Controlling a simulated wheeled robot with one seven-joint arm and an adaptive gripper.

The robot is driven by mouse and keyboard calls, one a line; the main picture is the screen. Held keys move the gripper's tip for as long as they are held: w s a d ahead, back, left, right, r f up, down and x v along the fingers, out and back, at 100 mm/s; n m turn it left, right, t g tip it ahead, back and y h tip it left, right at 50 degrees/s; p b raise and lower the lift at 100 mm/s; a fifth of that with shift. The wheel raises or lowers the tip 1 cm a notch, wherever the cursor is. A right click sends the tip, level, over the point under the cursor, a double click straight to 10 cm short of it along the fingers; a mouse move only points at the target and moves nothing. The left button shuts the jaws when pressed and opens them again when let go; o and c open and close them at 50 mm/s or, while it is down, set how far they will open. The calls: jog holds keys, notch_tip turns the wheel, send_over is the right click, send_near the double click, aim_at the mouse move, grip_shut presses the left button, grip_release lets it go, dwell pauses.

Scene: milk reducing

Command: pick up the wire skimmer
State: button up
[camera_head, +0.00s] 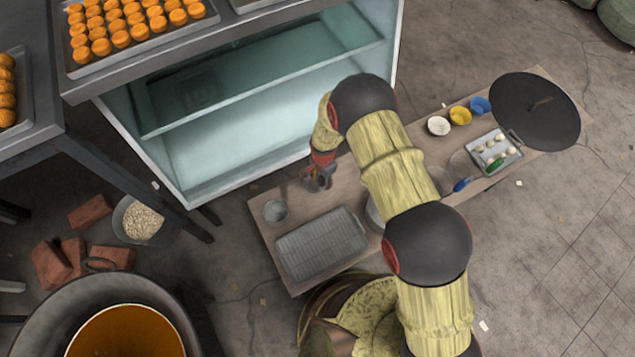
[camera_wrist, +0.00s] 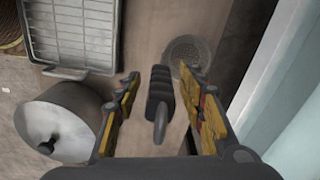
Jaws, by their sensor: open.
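My gripper (camera_wrist: 165,85) is open, with its yellow-padded fingers apart above the wooden board. A dark ribbed, handle-like piece (camera_wrist: 160,95) shows between the fingers in the wrist view. I cannot tell whether it touches them or what it joins to. A pale round, mesh-like thing (camera_wrist: 188,50), perhaps the wire skimmer's bowl, lies just beyond the right fingertip. In the head view my gripper (camera_head: 318,182) is small and dark, up and right of a grey round item (camera_head: 275,211), seemingly the same thing. My arm covers part of the board.
A wire-racked tray (camera_wrist: 70,35) and a lidded metal pot (camera_wrist: 68,120) stand beside my gripper. The tray (camera_head: 322,245) shows at the board's left end. A pale cabinet (camera_head: 235,140) borders the board's back. Small bowls (camera_head: 460,116) and a black lid (camera_head: 535,120) occupy the right end.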

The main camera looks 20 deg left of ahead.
jog(key=shift+f, duration=0.55)
jog(key=shift+c, duration=0.8)
grip_shut()
